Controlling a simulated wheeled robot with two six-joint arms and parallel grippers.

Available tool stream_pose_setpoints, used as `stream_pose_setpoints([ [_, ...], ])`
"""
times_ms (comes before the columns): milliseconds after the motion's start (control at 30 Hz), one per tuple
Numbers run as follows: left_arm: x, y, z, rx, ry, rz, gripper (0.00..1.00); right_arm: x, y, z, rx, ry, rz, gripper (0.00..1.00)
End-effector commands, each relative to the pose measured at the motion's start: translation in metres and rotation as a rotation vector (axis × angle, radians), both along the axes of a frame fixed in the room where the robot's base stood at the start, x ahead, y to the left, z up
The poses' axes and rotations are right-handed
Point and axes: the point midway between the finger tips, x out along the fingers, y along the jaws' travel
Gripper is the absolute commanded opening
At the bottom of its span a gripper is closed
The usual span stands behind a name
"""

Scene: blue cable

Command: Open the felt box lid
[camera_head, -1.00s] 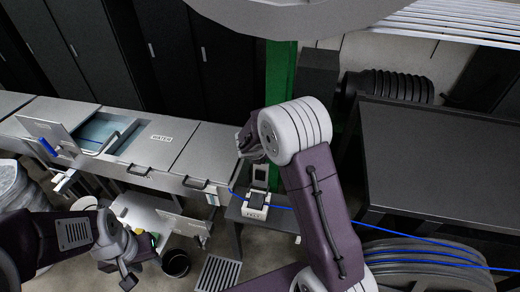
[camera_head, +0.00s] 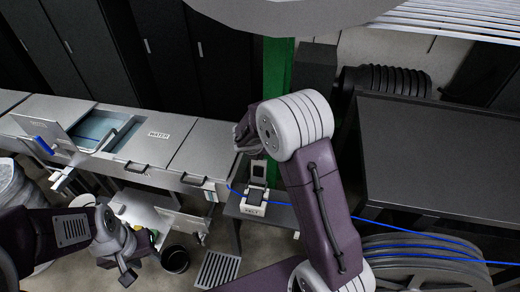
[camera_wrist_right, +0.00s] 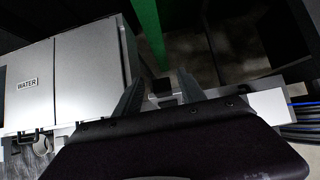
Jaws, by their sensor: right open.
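The small pale felt box (camera_head: 253,210), with FELT on its front, stands on a grey side table right of the counter. Its lid (camera_head: 259,169) stands raised at the back, and the inside looks dark. My right gripper (camera_head: 242,138) is just above and left of the lid, partly behind my white wrist joint. In the right wrist view my right gripper (camera_wrist_right: 160,88) has its two fingers apart with nothing held. A small dark piece shows beyond them, perhaps part of the box. My left gripper (camera_head: 127,272) hangs low at the left, away from the box; its jaws are unclear.
A blue cable (camera_head: 400,233) runs from near the box to the right, past a large reel (camera_head: 420,264). The counter (camera_head: 205,150) has a WATER lid and an open basin. A green post (camera_head: 279,70) stands behind the box. A black bin (camera_head: 175,260) is on the floor.

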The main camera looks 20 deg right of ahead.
Motion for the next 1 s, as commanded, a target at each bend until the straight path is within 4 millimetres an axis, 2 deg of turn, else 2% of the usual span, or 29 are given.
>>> stream_pose_setpoints([
  [33,0.0,0.0,0.003,0.0,0.0,0.0,0.36,-0.005,0.005,0.012,0.002,-0.005,0.003,0.47],
  [200,0.0,0.0,0.007,0.0,0.0,0.0,0.36,-0.024,0.018,0.042,0.001,-0.003,0.003,0.47],
  [400,0.0,0.0,0.008,0.0,0.0,0.0,0.36,-0.036,0.025,0.058,0.0,0.001,0.002,0.47],
  [867,0.0,0.0,0.007,0.0,0.0,0.0,0.36,-0.036,0.025,0.057,0.001,0.002,0.001,0.47],
  [933,0.0,0.0,-0.006,0.0,0.0,0.0,0.36,-0.036,0.022,0.045,0.001,0.0,-0.006,0.47],
  [1000,0.0,0.0,-0.034,0.0,0.0,0.0,0.36,-0.035,0.014,0.025,0.005,-0.02,-0.025,0.47],
])
